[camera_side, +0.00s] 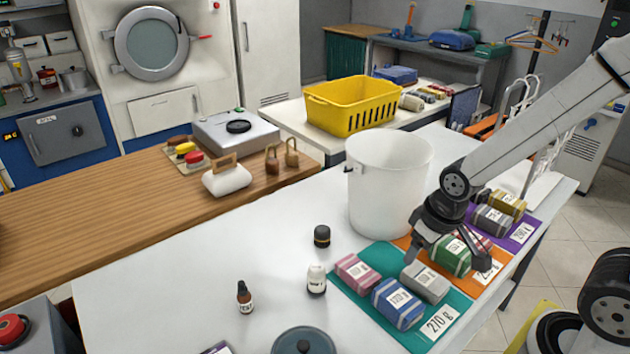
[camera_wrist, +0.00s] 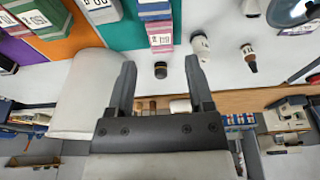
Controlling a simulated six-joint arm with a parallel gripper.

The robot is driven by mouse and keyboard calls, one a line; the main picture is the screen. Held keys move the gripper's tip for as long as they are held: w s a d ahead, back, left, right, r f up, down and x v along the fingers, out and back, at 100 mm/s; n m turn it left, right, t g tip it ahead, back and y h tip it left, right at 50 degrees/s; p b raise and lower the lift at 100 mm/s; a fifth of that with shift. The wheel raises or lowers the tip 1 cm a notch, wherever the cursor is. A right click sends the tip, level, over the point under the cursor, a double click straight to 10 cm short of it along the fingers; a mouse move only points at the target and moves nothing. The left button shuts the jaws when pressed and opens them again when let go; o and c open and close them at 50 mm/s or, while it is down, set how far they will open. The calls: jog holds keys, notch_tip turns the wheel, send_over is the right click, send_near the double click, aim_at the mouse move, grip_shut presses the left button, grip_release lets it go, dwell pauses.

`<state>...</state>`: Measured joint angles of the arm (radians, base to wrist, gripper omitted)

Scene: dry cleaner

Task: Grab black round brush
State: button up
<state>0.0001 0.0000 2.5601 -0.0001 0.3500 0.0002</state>
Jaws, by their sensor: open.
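A small black round object with a pale band (camera_side: 322,236), which looks like the black round brush, stands on the white table, left of the white bucket. It also shows in the wrist view (camera_wrist: 160,70), beyond and between the fingertips, touching neither. My gripper (camera_side: 428,243) is above the coloured mats at the right, beside the green bundle, well to the right of the black object. In the wrist view its two fingers (camera_wrist: 160,64) are spread wide with nothing between them.
A tall white bucket (camera_side: 388,190) stands between my gripper and the wooden counter (camera_side: 120,235). Wrapped bundles, including a blue one (camera_side: 398,303), lie on coloured mats. A white bottle (camera_side: 316,280) and brown dropper bottle (camera_side: 244,297) stand near the black object. The table left of them is clear.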

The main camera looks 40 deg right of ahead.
aim_at(325, 229)
jog(key=o, duration=0.4)
jog(key=shift+o, duration=0.2)
jog(key=w+a+f+m+g+y, duration=0.1)
jog(key=w+a+f+m+y, duration=0.5)
jog(key=m, duration=0.7)
jog(key=w+d+f+m+t, duration=0.1)
jog(key=w+m+t, duration=0.1)
jog(key=w+m, duration=0.2)
jog(key=w+d+f+m+t+y, duration=0.1)
jog(key=w+f+m+t, duration=0.1)
jog(key=w+m, duration=0.3)
jog(key=w+d+f+m+t, duration=0.2)
jog(key=w+m+t, duration=0.2)
jog(key=shift+w+m+y, duration=0.15)
jog(key=shift+m+y, duration=0.15)
jog(key=shift+m, duration=0.1)
jog(key=w+d+f+m+t+h, duration=0.1)
jog(key=d+m, duration=0.1)
jog(key=w+d+f+m+t+h, duration=0.1)
jog(key=d+m, duration=0.1)
jog(key=w+d+f+m+t+h, duration=0.1)
jog(key=d+f+m+h, duration=0.1)
jog(key=d, duration=0.1)
jog(key=shift+w+d+t, duration=0.1)
jog(key=shift+w+t, duration=0.2)
jog(key=shift+x, duration=1.3)
jog(key=shift+w, duration=0.1)
